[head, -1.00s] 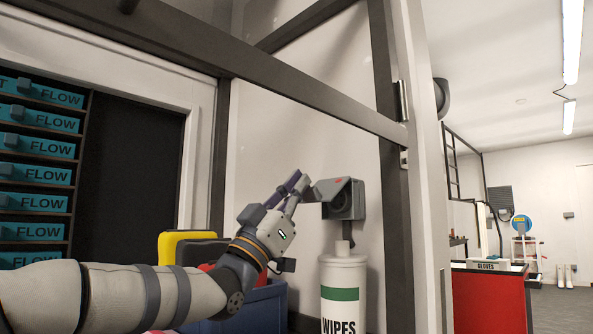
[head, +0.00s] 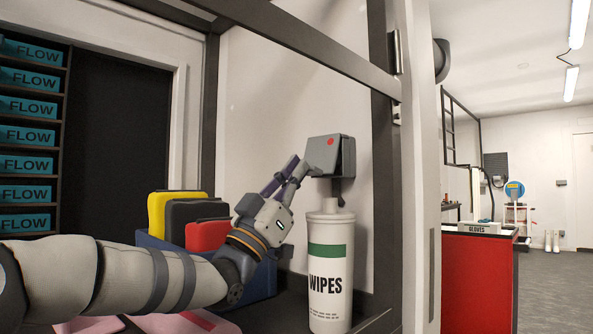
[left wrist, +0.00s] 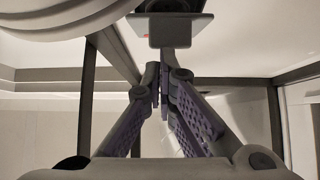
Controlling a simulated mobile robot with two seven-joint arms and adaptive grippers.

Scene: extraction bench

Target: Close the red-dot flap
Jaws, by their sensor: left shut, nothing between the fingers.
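The red-dot flap (head: 323,153) is a grey cover with a red dot, on a grey box (head: 348,160) on the pale wall. It hangs down over the front of the box, its lower edge seemingly tilted slightly outward. In the left wrist view the flap (left wrist: 180,28) shows at the top from below, with a dark round opening behind it. My left gripper (head: 303,166) is shut and empty, its fingertips at the flap's left side; I cannot tell whether they touch. Its fingers (left wrist: 160,80) also show in the left wrist view. My right gripper is out of view.
A white wipes canister (head: 329,270) stands just below the box. Yellow, black and red items sit in a blue bin (head: 264,284) behind my left wrist. A dark frame bar (head: 290,32) crosses above, with a post at the right.

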